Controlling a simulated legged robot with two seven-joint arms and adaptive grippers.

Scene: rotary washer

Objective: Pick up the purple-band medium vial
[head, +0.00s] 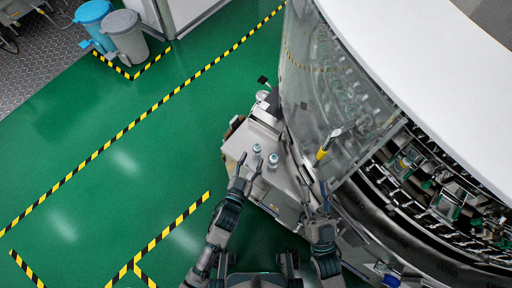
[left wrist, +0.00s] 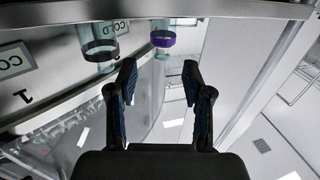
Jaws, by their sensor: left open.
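The purple-band vial (left wrist: 163,38) hangs into the top of the left wrist view, just beyond and above the gap between my left fingers. My right gripper (head: 315,187) looks open and empty.
The metal ledge (head: 265,190) juts from the large round washer (head: 440,60) with a clear curved guard (head: 325,90). A yellow handle (head: 322,154) sits near my right gripper. Open racks (head: 440,195) are at right. Green floor (head: 120,165) at left is clear.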

